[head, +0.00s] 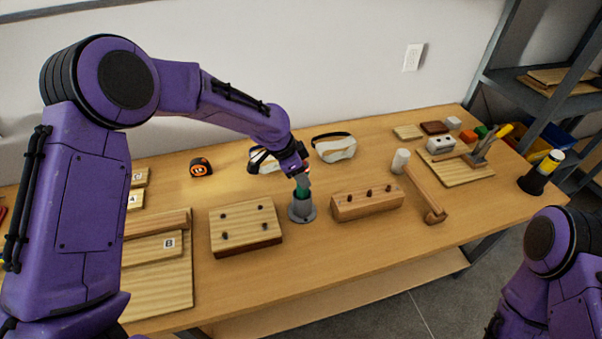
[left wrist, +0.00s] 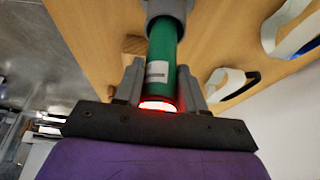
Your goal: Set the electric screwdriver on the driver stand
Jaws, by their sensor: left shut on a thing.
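The electric screwdriver shows as a green cylinder (left wrist: 161,58) with a white label in the left wrist view; its near end glows red by the palm. My left gripper (head: 301,178) is shut on it, one grey finger on each side. In the head view only a little of the green screwdriver (head: 301,193) shows below the fingers. Its lower end is inside the cup of the grey driver stand (head: 302,211) on the table, and the stand's rim (left wrist: 166,8) shows around it in the left wrist view. How deep it sits is hidden. My right gripper is out of view.
A board with dark pegs (head: 246,228) stands left of the stand, and a wooden block with pegs (head: 367,202) right. Safety goggles (head: 335,148) lie behind.

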